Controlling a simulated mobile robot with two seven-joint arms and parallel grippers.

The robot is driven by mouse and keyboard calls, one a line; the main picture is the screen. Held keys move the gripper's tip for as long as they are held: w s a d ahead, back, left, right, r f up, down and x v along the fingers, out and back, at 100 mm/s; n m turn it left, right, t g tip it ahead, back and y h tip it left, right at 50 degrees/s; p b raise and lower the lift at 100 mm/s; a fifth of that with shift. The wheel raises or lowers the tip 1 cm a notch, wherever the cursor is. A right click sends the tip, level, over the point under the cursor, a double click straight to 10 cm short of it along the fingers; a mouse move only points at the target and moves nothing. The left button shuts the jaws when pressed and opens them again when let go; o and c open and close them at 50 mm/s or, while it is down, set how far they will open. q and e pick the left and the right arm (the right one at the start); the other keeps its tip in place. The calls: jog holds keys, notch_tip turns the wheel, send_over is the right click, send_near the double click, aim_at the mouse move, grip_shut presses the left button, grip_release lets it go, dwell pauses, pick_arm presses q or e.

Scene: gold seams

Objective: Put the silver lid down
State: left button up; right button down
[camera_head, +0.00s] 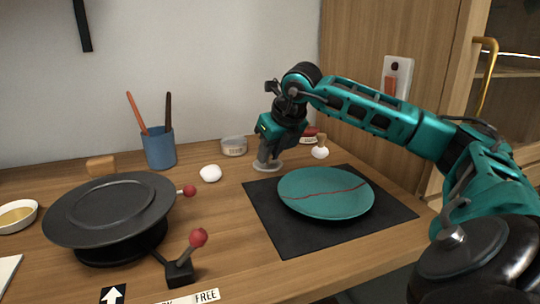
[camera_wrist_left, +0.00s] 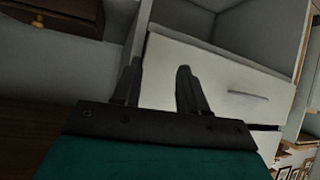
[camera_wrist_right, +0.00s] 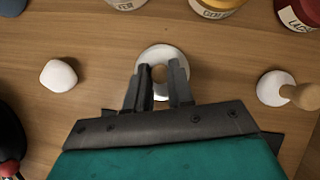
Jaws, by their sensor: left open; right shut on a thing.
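My left gripper (camera_wrist_left: 155,88) is open and empty in the left wrist view, facing white drawers, and is out of the head view.
A teal plate with a red seam (camera_head: 325,205) lies on the dark mat (camera_head: 275,222). A clear jar (camera_head: 233,147), a white lump (camera_head: 210,173) and a wooden-handled white stamp (camera_head: 320,152) are near the lid. A black wheel (camera_head: 110,208) and blue cup (camera_head: 160,150) stand left.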

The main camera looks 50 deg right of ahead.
jog(key=shift+f, duration=0.1)
jog(key=c, duration=1)
grip_release()
jog(key=shift+r, duration=0.35)
jog(key=p+v, duration=0.2)
jog(key=v, duration=0.9)
jog(key=shift+s+r, duration=0.25)
jog(key=shift+r, duration=0.05)
